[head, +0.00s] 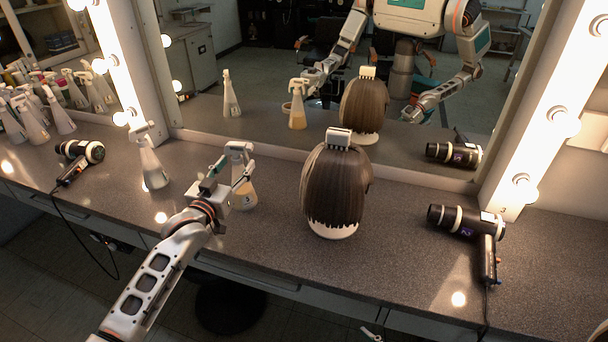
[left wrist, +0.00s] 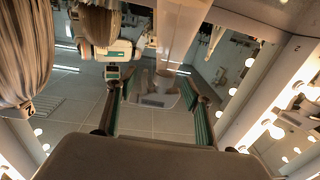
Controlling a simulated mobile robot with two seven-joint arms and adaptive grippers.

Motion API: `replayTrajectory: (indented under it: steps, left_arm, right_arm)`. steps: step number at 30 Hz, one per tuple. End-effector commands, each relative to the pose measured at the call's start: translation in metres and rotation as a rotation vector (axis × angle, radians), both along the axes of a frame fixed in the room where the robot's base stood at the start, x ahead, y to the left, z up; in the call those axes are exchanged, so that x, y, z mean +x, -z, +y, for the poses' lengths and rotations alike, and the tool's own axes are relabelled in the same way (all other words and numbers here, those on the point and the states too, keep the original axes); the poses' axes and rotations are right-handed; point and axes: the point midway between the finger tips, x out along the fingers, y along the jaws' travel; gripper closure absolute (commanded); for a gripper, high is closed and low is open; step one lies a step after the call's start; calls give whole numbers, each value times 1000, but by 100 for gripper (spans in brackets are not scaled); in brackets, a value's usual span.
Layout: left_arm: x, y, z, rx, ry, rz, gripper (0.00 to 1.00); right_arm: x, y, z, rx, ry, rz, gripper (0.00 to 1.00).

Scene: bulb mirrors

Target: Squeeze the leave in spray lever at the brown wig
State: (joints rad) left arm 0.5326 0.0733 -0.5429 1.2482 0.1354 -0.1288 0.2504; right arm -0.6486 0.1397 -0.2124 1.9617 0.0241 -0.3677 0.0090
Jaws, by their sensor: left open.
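The spray bottle with yellowish liquid (head: 245,197) stands upright on the counter, its white spray head (head: 238,149) at the top. My left gripper (head: 229,172) is open at its upper part, with the fingers at about the height of the neck and lever. I cannot tell whether they touch it. In the left wrist view the green-padded fingers (left wrist: 157,108) are apart, with a pale translucent shape between them. The brown wig (head: 333,186) stands on a white base to the right of the bottle, and shows at the left of the wrist view (left wrist: 26,50).
A second spray bottle (head: 151,166) stands left of the gripper. Hair dryers lie at the left (head: 80,156) and right (head: 466,222). A mirror (head: 260,65) behind reflects the bottles, wig and my arms. The counter between wig and right dryer is clear.

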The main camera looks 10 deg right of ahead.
Motion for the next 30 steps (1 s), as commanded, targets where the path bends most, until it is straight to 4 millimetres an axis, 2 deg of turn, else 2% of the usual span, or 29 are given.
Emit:
replayTrajectory:
  steps: [2,19,30]
  left_arm:
    - [-6,-1,3,0,0,3,49]
    - [-42,1,21,0,0,1,49]
    - [-48,0,23,-2,0,1,49]
  right_arm:
    - [-1,-9,0,0,0,1,60]
    - [-1,-12,0,1,0,2,60]
    - [-2,-11,0,0,0,5,60]
